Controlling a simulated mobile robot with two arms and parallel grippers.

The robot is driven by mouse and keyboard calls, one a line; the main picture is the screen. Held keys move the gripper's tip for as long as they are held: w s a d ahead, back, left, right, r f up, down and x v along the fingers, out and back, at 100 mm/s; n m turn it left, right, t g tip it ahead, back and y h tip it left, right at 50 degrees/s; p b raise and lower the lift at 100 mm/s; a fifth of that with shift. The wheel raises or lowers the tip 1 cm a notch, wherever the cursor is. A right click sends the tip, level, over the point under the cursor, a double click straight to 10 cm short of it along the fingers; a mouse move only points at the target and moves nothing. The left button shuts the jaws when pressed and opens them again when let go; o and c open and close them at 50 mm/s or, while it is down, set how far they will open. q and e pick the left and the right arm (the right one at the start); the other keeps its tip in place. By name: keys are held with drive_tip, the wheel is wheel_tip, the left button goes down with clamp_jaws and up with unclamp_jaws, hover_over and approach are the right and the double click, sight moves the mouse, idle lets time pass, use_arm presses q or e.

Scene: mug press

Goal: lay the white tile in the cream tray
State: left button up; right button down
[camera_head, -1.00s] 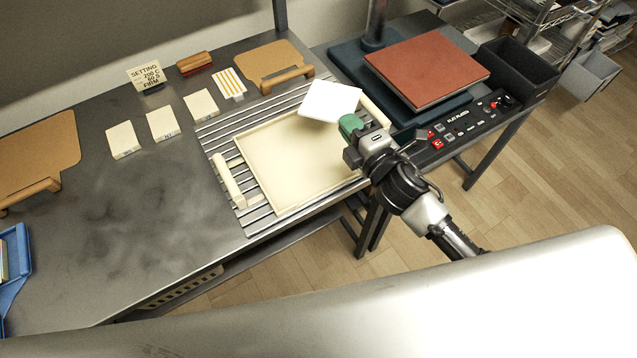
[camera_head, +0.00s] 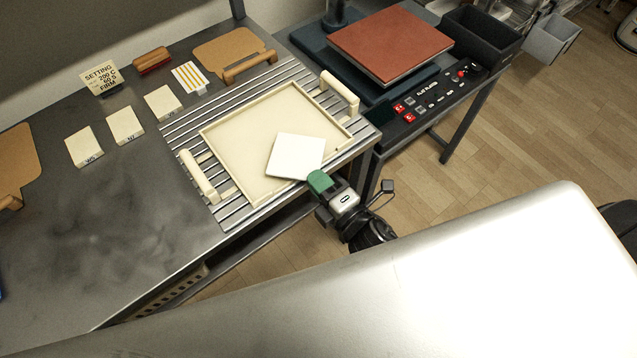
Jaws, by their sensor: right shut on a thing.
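The white tile (camera_head: 296,155) is a thin square over the front right part of the cream tray (camera_head: 236,133). My right gripper (camera_head: 320,181) has green fingertips and is shut on the tile's near right edge. The tile overlaps the tray's floor in this view; I cannot tell whether it touches the floor or is held just above it. The tray is a shallow, rimmed square with a handle at its left and right sides, and it lies on a slatted metal rack. My left gripper is not in view.
A press with a red-brown plate (camera_head: 389,44) and a control panel (camera_head: 440,90) stands at the right. Three cream blocks (camera_head: 126,125), a setting card (camera_head: 101,78), a brush (camera_head: 152,60) and a tan board (camera_head: 228,50) lie on the bench behind and left of the tray.

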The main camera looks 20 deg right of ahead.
drive_tip(key=shift+f, duration=0.5)
drive_tip(key=shift+f, duration=0.1)
drive_tip(key=shift+f+b, duration=0.3)
drive_tip(key=shift+b, duration=0.05)
drive_tip(key=c, duration=1.3)
unclamp_jaws()
drive_tip(key=v, duration=0.4)
drive_tip(key=b+v, duration=0.1)
drive_tip(key=v, duration=0.7)
drive_tip(key=shift+r+b, duration=0.3)
drive_tip(key=shift+r, duration=0.1)
